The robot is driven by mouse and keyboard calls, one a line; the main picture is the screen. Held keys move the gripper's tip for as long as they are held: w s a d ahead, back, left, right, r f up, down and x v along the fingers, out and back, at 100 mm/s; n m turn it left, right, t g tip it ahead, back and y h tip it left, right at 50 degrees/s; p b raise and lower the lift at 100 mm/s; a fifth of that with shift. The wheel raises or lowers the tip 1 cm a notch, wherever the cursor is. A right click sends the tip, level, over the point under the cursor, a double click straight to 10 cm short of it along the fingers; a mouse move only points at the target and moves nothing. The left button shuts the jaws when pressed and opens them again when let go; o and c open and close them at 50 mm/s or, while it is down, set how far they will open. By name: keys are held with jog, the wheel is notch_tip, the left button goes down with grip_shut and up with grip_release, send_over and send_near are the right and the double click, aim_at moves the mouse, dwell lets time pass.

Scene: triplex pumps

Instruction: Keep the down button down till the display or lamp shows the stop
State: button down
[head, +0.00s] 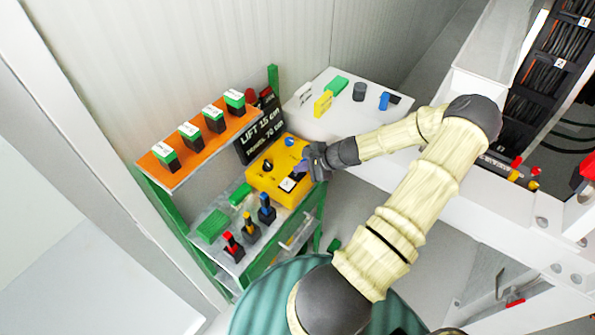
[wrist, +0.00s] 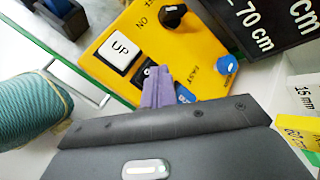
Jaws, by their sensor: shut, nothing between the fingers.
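The yellow control box (head: 262,178) stands on the green-framed shelf in the head view and fills the middle of the wrist view (wrist: 112,45). It has a white UP button (wrist: 120,51), with a dark button (wrist: 143,75) beside it, mostly hidden by my fingers. I cannot read its label. My gripper (wrist: 155,98) is shut and empty, its purple fingertips at this dark button; whether the button is pressed in is hidden. In the head view my gripper (head: 301,171) reaches the box from the right. The black sign (head: 262,132) behind reads LIFT 15 cm, with 70 cm below.
The box also carries a black knob (wrist: 172,15) by ON and a blue knob (wrist: 226,61). Red, yellow and blue-topped items stand in front of the box. A white table (head: 345,120) with small blocks is at the right.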

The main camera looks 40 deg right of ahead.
jog(key=shift+r+p, duration=0.5)
jog(key=shift+r, duration=0.35)
jog(key=shift+r+p, duration=1.85)
jog(key=shift+r, duration=0.7)
jog(key=a+n+g, duration=0.1)
jog(key=a, duration=0.1)
jog(key=a+n+g+b, duration=0.1)
jog(key=a+n, duration=0.1)
jog(key=a+n+g, duration=0.1)
jog(key=a+n, duration=0.1)
jog(key=a, duration=0.1)
jog(key=shift+s, duration=0.3)
jog(key=s+a+r+n+g+h+b, duration=0.1)
jog(key=s+a+r+n+h+b, duration=0.1)
jog(key=s+a+r+n, duration=0.3)
jog(key=s+a+r+n+g+h+b, duration=0.1)
jog(key=s+a+r+n, duration=0.4)
jog(key=a+n, duration=0.5)
notch_tip(320, 180, up, 2)
jog(key=shift+s+a+n+h+b, duration=0.25)
jog(key=shift+a+n+h+b, duration=0.25)
jog(key=shift+h+b, duration=0.4)
